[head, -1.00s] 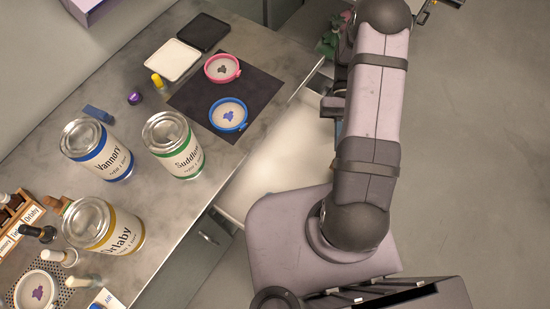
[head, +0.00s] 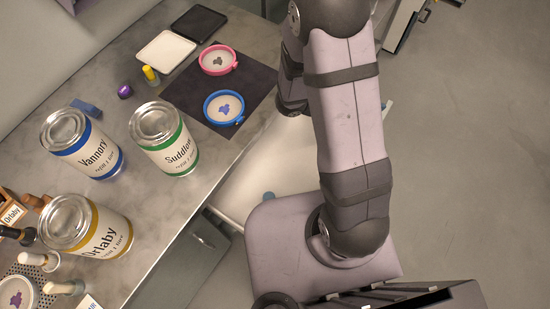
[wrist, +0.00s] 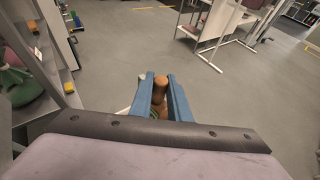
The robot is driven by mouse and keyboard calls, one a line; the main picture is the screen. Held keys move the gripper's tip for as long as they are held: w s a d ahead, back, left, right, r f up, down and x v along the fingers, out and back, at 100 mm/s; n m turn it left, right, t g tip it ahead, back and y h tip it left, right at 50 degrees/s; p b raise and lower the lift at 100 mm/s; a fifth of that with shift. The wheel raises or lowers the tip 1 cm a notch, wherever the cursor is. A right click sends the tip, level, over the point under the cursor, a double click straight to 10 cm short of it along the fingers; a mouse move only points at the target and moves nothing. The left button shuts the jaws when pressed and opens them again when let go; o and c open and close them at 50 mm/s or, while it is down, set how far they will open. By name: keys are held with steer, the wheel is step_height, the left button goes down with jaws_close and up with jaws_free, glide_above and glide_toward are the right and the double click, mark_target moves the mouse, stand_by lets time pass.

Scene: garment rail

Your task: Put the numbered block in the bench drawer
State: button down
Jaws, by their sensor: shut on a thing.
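In the wrist view, my gripper (wrist: 163,78) has two blue fingers shut on a brown wooden piece (wrist: 160,88) with a rounded top. A bit of green shows below it. No number can be read on it, so I cannot tell whether it is the numbered block. In the head view, the gripper and the held piece are hidden behind my arm. The bench drawer (head: 258,172) is pulled out at the bench's right side, with a pale interior partly covered by my arm. A small teal thing (head: 268,196) shows at the drawer beside my arm.
A dark mat (head: 190,100) holds a pink-rimmed dish (head: 218,61) and a blue-rimmed dish (head: 224,107). The floor to the right (head: 470,180) is clear.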

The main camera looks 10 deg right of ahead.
steer(key=w+a+f+n+t+b, duration=0.1)
steer(key=w+a+f+n+t, duration=0.1)
steer(key=a+f+n+t, duration=0.1)
step_height(320, 180, down, 2)
steer(key=shift+a+f+t+y+b, duration=0.2)
steer(key=shift+a+t+y+b, duration=0.15)
steer(key=shift+a+t, duration=0.2)
step_height(320, 180, down, 10)
stand_by(0.7)
steer(key=shift+f+g, duration=0.15)
steer(key=shift+g, duration=0.1)
steer(key=c, duration=1.7)
jaws_free()
steer(key=shift+o, duration=0.2)
steer(key=shift+a+r, duration=0.1)
steer(key=shift+r, duration=0.1)
steer(key=b+v, duration=0.1)
steer(key=v, duration=1)
steer(key=shift+s+a+r, duration=0.2)
steer(key=shift+s+a, duration=0.05)
steer(key=shift+a, duration=0.05)
